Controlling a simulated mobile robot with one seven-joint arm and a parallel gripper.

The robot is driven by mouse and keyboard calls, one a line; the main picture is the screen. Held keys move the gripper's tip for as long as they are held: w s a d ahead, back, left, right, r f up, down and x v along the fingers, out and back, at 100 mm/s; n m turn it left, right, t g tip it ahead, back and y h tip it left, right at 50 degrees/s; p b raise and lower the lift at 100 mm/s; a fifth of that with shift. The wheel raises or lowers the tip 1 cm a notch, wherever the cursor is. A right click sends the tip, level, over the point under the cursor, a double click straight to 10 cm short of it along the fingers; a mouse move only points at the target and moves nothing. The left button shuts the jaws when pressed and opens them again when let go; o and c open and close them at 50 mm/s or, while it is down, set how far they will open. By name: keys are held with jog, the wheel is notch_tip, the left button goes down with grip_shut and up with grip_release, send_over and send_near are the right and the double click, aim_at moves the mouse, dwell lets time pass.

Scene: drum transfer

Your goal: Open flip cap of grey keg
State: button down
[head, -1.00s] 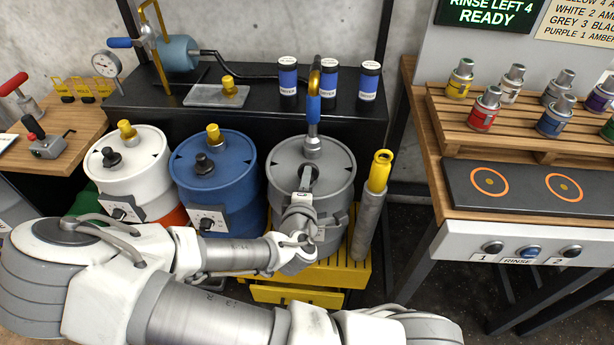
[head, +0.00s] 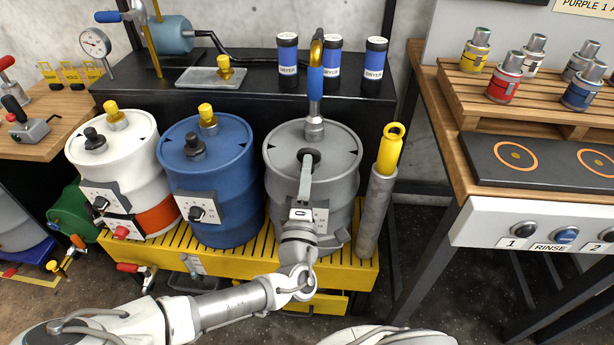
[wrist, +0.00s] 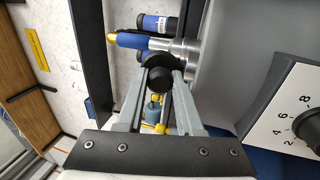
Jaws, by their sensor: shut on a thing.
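The grey keg (head: 338,195) stands upright on the yellow slatted platform, at the right end of a row of three kegs. Its black flip cap (head: 309,156) is on the top, in front of the metal fitting with the blue handle (head: 315,85). My gripper (head: 307,166) reaches up from the front over the keg's near rim, its fingertips at the cap. In the wrist view the two fingers (wrist: 160,92) are shut on the black cap (wrist: 159,78), one on each side. The fingers partly hide the cap, and I cannot tell whether its lid is raised.
The blue keg (head: 230,185) and white keg (head: 115,165) stand to the left. A grey post with a yellow top (head: 388,150) stands close on the right. Several dryer cans sit on the black shelf (head: 250,97) behind. A wooden bench (head: 450,110) holds small cans at right.

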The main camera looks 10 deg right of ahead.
dwell(0.4)
jog(key=c, duration=0.5)
grip_release()
jog(key=shift+c, duration=0.2)
